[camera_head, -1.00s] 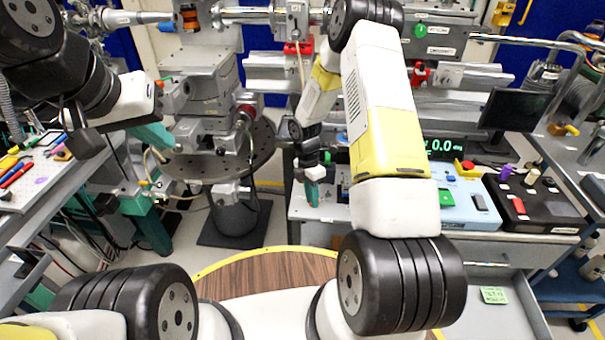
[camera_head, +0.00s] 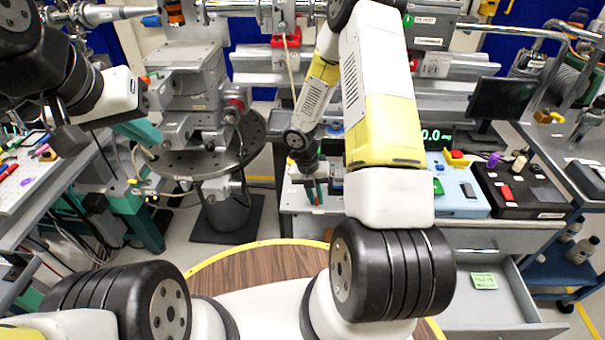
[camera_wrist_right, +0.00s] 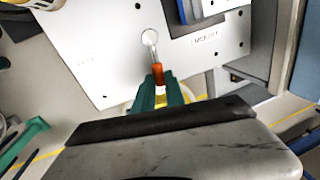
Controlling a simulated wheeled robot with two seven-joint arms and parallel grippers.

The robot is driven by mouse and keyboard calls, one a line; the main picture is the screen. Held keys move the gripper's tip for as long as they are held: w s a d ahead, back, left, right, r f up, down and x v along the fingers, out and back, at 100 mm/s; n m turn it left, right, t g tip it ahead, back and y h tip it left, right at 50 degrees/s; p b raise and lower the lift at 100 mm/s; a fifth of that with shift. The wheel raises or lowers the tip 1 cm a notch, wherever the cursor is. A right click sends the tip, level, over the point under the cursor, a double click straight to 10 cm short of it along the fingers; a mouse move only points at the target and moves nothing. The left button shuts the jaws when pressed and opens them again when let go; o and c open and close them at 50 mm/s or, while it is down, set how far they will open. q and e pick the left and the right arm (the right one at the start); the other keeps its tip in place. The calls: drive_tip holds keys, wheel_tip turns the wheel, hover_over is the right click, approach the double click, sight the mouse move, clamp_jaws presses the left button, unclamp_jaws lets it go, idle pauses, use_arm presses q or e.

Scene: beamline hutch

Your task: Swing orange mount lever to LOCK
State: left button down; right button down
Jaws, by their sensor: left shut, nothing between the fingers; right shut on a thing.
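The orange mount lever (camera_wrist_right: 157,72) shows in the right wrist view. It has an orange grip on a pale metal arm, running from a round pivot on a white plate (camera_wrist_right: 110,50) lettered "MOUNT". My right gripper (camera_wrist_right: 160,92) has its green fingers shut around the orange grip. In the head view my right gripper (camera_head: 315,192) points down at the front of the bench; the lever is too small to make out there. My left gripper (camera_head: 142,131) is shut and empty at the left, well away from the lever.
A blue control box (camera_head: 460,205) and a black box (camera_head: 525,190) stand right of my right gripper. An open drawer (camera_head: 490,305) juts out below. A round perforated stage table (camera_head: 240,150) stands at centre left. A tool cart (camera_head: 25,175) is at the left edge.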

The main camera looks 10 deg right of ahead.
drive_tip(key=shift+d+n, duration=0.25)
drive_tip(key=shift+n, duration=0.25)
drive_tip(key=shift+d, duration=0.1)
drive_tip(key=c, duration=1.4)
unclamp_jaws()
drive_tip(key=shift+w+a+r, duration=0.1)
drive_tip(key=shift+a+r, duration=0.15)
drive_tip(key=shift+r, duration=1.05)
drive_tip(key=shift+a+r, duration=0.25)
drive_tip(key=shift+r, duration=1)
drive_tip(key=shift+w+a+r, duration=0.1)
drive_tip(key=shift+a+r, duration=0.15)
drive_tip(key=shift+r, duration=1.05)
